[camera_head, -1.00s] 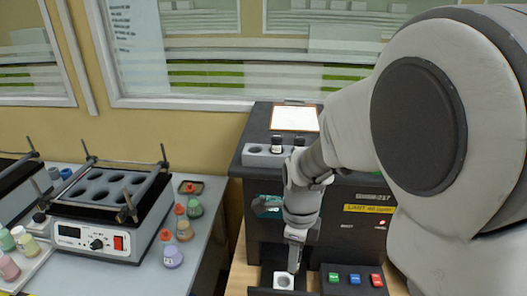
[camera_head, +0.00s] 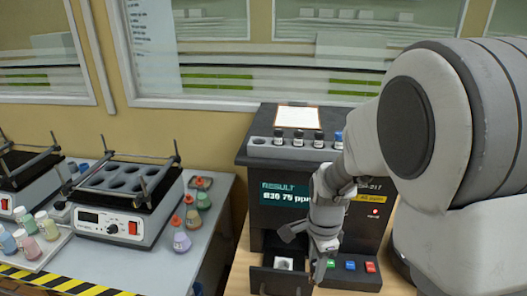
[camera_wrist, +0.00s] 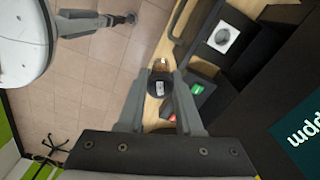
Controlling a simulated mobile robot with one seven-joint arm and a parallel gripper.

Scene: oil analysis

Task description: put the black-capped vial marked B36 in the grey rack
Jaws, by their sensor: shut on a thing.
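My gripper (camera_head: 322,264) is low in front of the dark analyser, just right of its open drawer. In the wrist view, the gripper (camera_wrist: 160,84) is shut on a black-capped vial (camera_wrist: 159,88). The cap bears a small white label, too small to read surely. The vial's body is mostly hidden below the cap. The grey rack (camera_head: 265,151) stands on top of the analyser. It holds several vials with black caps and one with a blue cap (camera_head: 338,138). A hole at its left end (camera_head: 259,141) looks empty.
The drawer's white socket (camera_head: 284,264) looks empty. The screen (camera_head: 284,195) shows a result that seems to read B36, 75 ppm. Coloured buttons (camera_head: 350,265) sit right of the drawer. A block heater (camera_head: 110,215) and coloured bottles stand on the left bench.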

